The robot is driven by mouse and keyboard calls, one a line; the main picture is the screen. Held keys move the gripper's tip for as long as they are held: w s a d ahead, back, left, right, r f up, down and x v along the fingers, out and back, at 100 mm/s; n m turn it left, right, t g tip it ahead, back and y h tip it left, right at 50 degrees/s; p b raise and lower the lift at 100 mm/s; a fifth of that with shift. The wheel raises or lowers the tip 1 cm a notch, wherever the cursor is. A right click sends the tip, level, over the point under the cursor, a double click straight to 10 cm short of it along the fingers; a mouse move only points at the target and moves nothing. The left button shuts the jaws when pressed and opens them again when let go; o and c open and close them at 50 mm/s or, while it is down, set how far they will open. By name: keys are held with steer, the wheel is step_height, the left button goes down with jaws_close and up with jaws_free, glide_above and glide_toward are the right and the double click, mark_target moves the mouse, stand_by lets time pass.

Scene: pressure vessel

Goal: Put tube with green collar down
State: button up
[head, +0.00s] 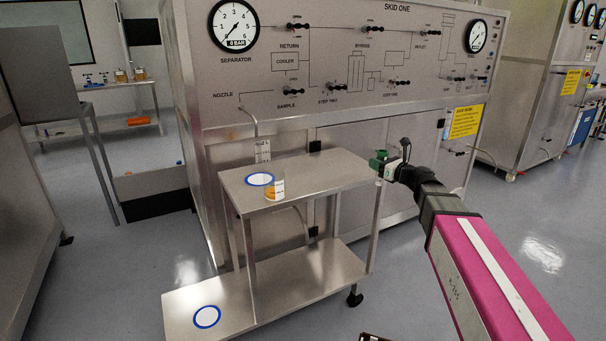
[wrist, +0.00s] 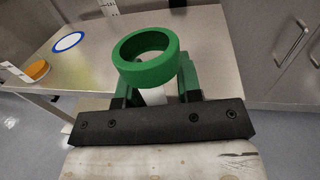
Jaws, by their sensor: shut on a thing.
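The tube with the green collar is in my gripper (head: 388,168), at the right end of the cart's upper shelf (head: 330,172). In the wrist view the green collar (wrist: 150,55) is a thick open ring between the two green fingers, with a pale tube part below it. In the head view the collar (head: 378,159) is small and partly hidden by the gripper. I cannot tell whether the tube touches the shelf. A blue-rimmed white disc (head: 260,179) lies on the upper shelf, and another disc (head: 207,317) lies on the lower shelf.
A nozzle with a scale strip (head: 262,150) is behind the shelf. The skid panel (head: 340,60) rises behind the cart. The upper shelf's middle and right are clear.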

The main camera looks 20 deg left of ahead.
steer(key=s+a+r, duration=0.2)
steer(key=a+r, duration=0.4)
steer(key=a, duration=0.6)
steer(key=s+a+r, duration=0.1)
steer(key=a+r, duration=0.4)
steer(key=a, duration=0.7)
steer(key=shift+n+g, duration=0.3)
steer(key=shift+g, duration=0.1)
steer(key=shift+w+d+f, duration=1.1)
steer(key=shift+d+f, duration=0.45)
steer(key=shift+f, duration=0.25)
steer(key=shift+w+d+f, duration=1.05)
steer(key=shift+d+f, duration=0.45)
steer(key=shift+f, duration=0.25)
steer(key=shift+w+d+f, duration=1.1)
steer(key=shift+d+f, duration=0.45)
steer(key=shift+f, duration=0.25)
steer(key=shift+f, duration=0.1)
steer(key=o, duration=0.9)
